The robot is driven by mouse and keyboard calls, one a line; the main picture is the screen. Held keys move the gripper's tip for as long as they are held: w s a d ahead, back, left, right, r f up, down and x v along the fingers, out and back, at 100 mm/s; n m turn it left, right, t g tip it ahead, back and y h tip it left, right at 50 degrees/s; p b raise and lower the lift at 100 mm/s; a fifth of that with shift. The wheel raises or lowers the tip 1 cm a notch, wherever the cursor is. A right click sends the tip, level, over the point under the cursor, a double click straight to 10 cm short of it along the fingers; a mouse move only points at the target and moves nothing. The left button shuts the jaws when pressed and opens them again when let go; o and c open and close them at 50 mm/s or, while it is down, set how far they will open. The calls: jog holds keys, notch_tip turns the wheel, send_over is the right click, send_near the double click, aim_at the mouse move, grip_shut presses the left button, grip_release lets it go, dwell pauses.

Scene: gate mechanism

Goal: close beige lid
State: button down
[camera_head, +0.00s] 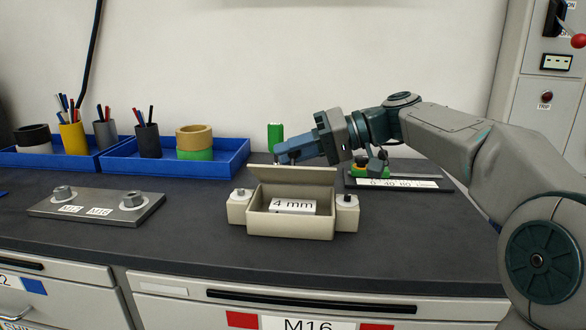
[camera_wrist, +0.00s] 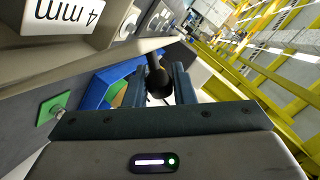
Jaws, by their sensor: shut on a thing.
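The beige box (camera_head: 290,226) stands on the dark bench with its beige lid (camera_head: 295,180) raised, standing up at the back edge. A white "4 mm" label (camera_head: 293,205) shows at the box; it also shows in the wrist view (camera_wrist: 65,14). My gripper (camera_head: 282,156) is at the lid's upper left edge, partly behind it. In the wrist view, my fingers (camera_wrist: 160,80) are shut on a dark round knob (camera_wrist: 159,84) with a short stem. How the knob joins the lid is hidden.
A metal plate with two bolts (camera_head: 97,206) lies left. Blue trays (camera_head: 178,169) with pens and tape rolls stand behind left. A scale strip (camera_head: 397,183) lies right. The bench front is clear.

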aim_at(291, 170)
jog(key=s+f+n+b, duration=0.1)
jog(key=b, duration=0.3)
jog(key=s+f+n+t+b, duration=0.1)
jog(key=b, duration=0.2)
jog(key=shift+s+a+f+b, duration=0.1)
jog(key=shift+s+f+b, duration=0.05)
jog(key=shift+f+b, duration=0.25)
jog(key=f+n+b, duration=0.1)
jog(key=b, duration=0.2)
jog(key=s+f+n+t+b, duration=0.1)
jog(key=b, duration=0.3)
jog(key=shift+s+a+t, duration=0.1)
jog(key=shift+s+t, duration=0.15)
jog(key=shift+t, duration=0.05)
jog(key=f+n+b, duration=0.1)
jog(key=b, duration=0.3)
jog(key=shift+s+t, duration=0.3)
jog(key=c, duration=1.3)
grip_release()
jog(key=shift+n, duration=0.3)
jog(key=shift+o, duration=0.2)
jog(key=shift+r, duration=0.1)
jog(key=p+v, duration=0.2)
jog(key=v, duration=1.2)
jog(key=shift+p, duration=0.3)
